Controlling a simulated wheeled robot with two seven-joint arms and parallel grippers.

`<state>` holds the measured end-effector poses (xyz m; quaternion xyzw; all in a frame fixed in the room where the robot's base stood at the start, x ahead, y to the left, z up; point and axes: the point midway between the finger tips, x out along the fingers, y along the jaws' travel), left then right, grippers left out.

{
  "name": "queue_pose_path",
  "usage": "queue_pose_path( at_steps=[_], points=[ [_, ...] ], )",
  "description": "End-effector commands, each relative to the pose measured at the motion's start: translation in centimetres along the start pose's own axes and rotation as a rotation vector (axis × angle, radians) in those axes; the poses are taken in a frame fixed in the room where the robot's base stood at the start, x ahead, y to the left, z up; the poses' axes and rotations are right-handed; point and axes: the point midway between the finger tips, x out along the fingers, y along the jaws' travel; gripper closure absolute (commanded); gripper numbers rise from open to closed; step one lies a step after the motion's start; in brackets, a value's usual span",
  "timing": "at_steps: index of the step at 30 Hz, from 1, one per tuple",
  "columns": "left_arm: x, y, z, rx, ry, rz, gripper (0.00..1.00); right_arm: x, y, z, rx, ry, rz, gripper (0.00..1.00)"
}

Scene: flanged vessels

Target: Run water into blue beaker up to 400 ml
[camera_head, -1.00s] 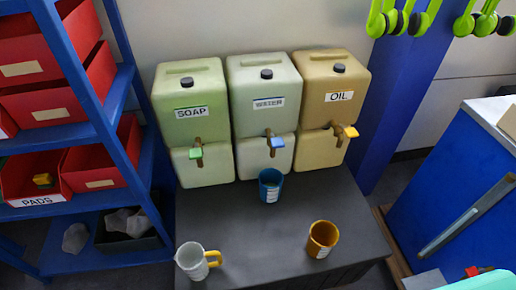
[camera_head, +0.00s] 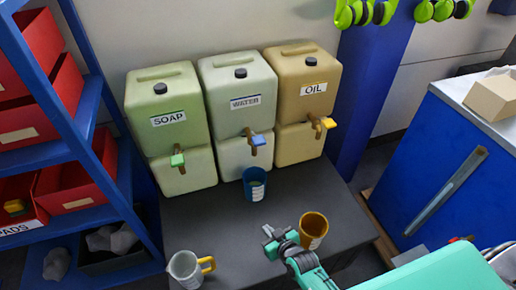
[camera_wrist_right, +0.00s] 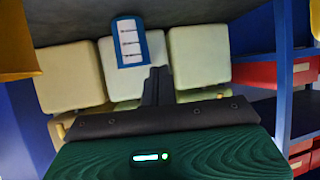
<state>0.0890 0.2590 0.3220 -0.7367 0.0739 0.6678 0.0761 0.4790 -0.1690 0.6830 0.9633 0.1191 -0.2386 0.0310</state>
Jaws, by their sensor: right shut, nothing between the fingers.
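The blue beaker (camera_head: 254,186) stands upright on the dark table below the tap of the WATER container (camera_head: 237,104). That tap has a blue handle (camera_head: 258,140); no stream shows below it, and the level in the beaker is too small to read. My right gripper (camera_head: 269,237) is shut and empty, in front of the blue beaker and apart from it, just left of the orange beaker. In the upside-down right wrist view, the blue beaker (camera_wrist_right: 129,43) with its white scale shows beyond the shut fingers (camera_wrist_right: 157,85). My left gripper is not in view.
The orange beaker (camera_head: 313,230) stands close to my right gripper. A pale jug (camera_head: 186,268) with a yellow handle is at the table's front left. SOAP (camera_head: 170,125) and OIL (camera_head: 303,100) containers flank WATER. Blue shelving (camera_head: 140,235) borders the left. The table's middle left is clear.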

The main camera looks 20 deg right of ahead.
Motion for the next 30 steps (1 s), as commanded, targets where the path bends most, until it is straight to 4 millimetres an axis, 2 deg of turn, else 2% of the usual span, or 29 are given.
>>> queue_pose_path(
  at_steps=[1,6,9,12,15,18,30],
  points=[
    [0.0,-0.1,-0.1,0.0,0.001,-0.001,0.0,0.3,0.2,-3.4,-0.002,0.104,0.012,1.0],
    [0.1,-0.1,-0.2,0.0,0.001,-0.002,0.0,-0.7,1.4,-13.2,-0.003,0.426,0.076,1.0],
    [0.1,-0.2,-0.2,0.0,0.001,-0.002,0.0,-1.9,2.2,-17.7,0.002,0.581,0.123,1.0],
    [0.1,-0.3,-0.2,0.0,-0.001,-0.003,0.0,-3.2,2.9,-20.8,0.008,0.697,0.165,1.0],
    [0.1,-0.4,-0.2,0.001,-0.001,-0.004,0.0,-4.3,3.4,-22.8,0.014,0.772,0.196,1.0],
    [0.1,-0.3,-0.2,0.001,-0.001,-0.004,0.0,-4.8,3.7,-23.7,0.018,0.809,0.213,1.0],
    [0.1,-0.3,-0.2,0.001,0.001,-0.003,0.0,-4.9,3.8,-24.1,0.019,0.82,0.219,1.0]
  ],
)
